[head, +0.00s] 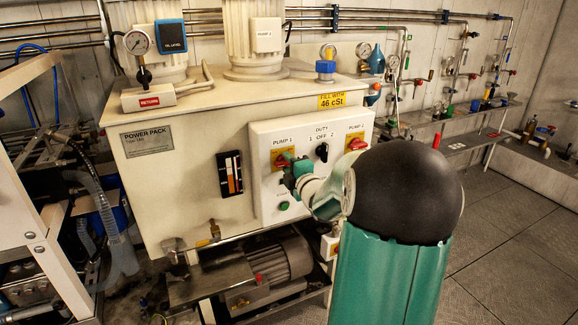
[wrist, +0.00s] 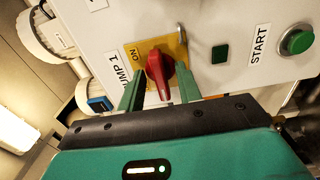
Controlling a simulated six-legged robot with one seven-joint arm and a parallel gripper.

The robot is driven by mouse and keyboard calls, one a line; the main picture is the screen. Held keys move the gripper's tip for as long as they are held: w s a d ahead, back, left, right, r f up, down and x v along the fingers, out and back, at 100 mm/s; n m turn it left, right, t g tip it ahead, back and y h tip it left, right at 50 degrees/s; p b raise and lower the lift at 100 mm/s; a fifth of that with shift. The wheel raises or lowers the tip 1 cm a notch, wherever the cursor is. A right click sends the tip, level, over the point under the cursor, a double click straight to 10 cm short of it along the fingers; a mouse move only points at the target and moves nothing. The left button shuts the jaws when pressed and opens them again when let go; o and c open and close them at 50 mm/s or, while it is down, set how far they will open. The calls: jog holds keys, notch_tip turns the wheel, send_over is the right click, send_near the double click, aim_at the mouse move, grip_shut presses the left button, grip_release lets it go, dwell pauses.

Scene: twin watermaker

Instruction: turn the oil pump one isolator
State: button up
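The pump 1 isolator is a red rotary knob (wrist: 160,72) on a yellow plate marked ON, on the white control panel. In the head view the pump 1 isolator (head: 282,158) sits at the panel's upper left, partly hidden by my gripper (head: 297,171). In the wrist view my gripper (wrist: 159,80) has one green finger on each side of the red knob, with narrow gaps between. The knob's handle points towards the gripper's palm. The gripper looks open, around the knob and not closed on it.
A second red isolator (head: 357,144), for pump 2, and a black duty selector (head: 322,151) are to the right. A green start button (wrist: 297,40) and a small green square (wrist: 220,54) are on the same panel. A motor (head: 270,275) sits below.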

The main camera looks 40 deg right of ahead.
grip_shut()
jog(key=shift+m, duration=0.3)
jog(key=m, duration=0.8)
jog(key=shift+m, duration=0.4)
jog(key=m, duration=0.4)
jog(key=shift+m, duration=2.3)
